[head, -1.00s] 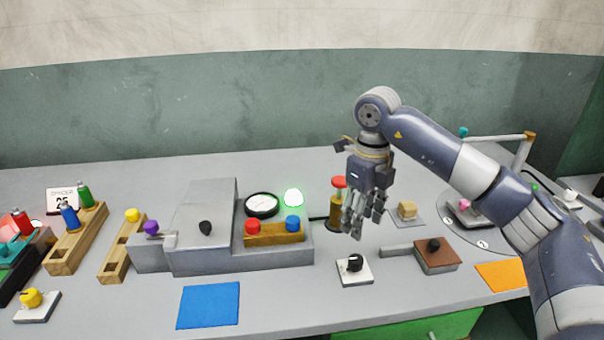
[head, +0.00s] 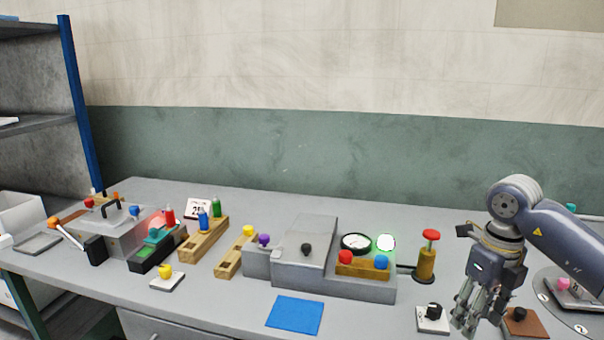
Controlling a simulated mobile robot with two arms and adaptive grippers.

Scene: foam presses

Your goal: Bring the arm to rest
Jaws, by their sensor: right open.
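My right gripper (head: 470,315) hangs at the right of the head view, fingers pointing down and apart, with nothing between them. It is above the table, just right of a white plate with a black knob (head: 433,316) and in front of a brown block with a dark knob (head: 520,318), which it partly hides. My arm reaches in from the right edge. My left gripper is not in view.
A grey press box (head: 305,255) with a gauge, lit green lamp and red and blue buttons stands mid-table. A red-topped post (head: 427,258) stands between it and my gripper. A blue mat (head: 294,315) lies in front. Wooden racks (head: 204,240) and a clear-covered machine (head: 125,230) stand left.

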